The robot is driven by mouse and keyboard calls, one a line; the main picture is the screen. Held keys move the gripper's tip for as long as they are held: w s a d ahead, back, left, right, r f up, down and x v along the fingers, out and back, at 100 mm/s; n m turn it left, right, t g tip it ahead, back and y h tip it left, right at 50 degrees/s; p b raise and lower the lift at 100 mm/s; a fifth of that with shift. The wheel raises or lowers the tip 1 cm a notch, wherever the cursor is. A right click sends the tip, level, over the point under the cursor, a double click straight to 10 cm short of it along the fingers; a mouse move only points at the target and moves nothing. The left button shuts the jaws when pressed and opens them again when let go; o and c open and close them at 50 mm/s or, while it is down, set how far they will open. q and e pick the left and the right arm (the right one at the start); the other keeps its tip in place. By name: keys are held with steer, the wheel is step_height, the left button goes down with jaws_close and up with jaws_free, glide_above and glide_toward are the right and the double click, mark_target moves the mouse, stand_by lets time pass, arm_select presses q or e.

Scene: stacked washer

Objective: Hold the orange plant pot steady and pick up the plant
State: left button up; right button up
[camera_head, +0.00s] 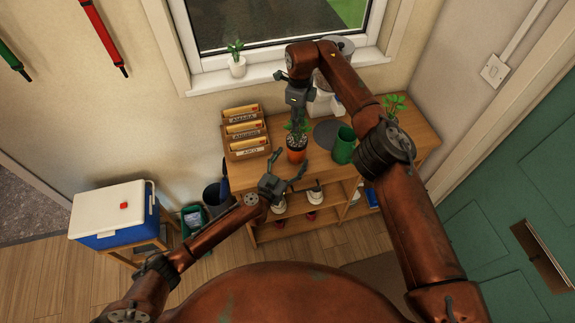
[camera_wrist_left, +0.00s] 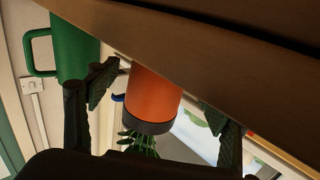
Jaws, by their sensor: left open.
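The orange plant pot (camera_head: 296,156) stands on the wooden shelf top, with the green leafy plant (camera_head: 296,130) rising from it. In the left wrist view, which is upside down, the orange pot (camera_wrist_left: 153,92) shows between the fingers with the plant's leaves (camera_wrist_left: 139,144) below it. My left gripper (camera_head: 286,166) is open in front of the pot, its fingers spread toward either side; contact is not visible. My right gripper (camera_head: 298,116) points down from above at the plant's top. Its fingertips overlap the leaves, and whether they are closed is unclear.
A green can (camera_head: 343,147) with a handle stands right of the pot, beside a dark round mat (camera_head: 326,133). Wooden letter trays (camera_head: 246,131) stand to the left. A small potted plant (camera_head: 237,65) sits on the windowsill.

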mark_target(292, 158)
arm_select(q)
steer(key=shift+x, duration=1.75)
steer(key=shift+c, duration=0.6)
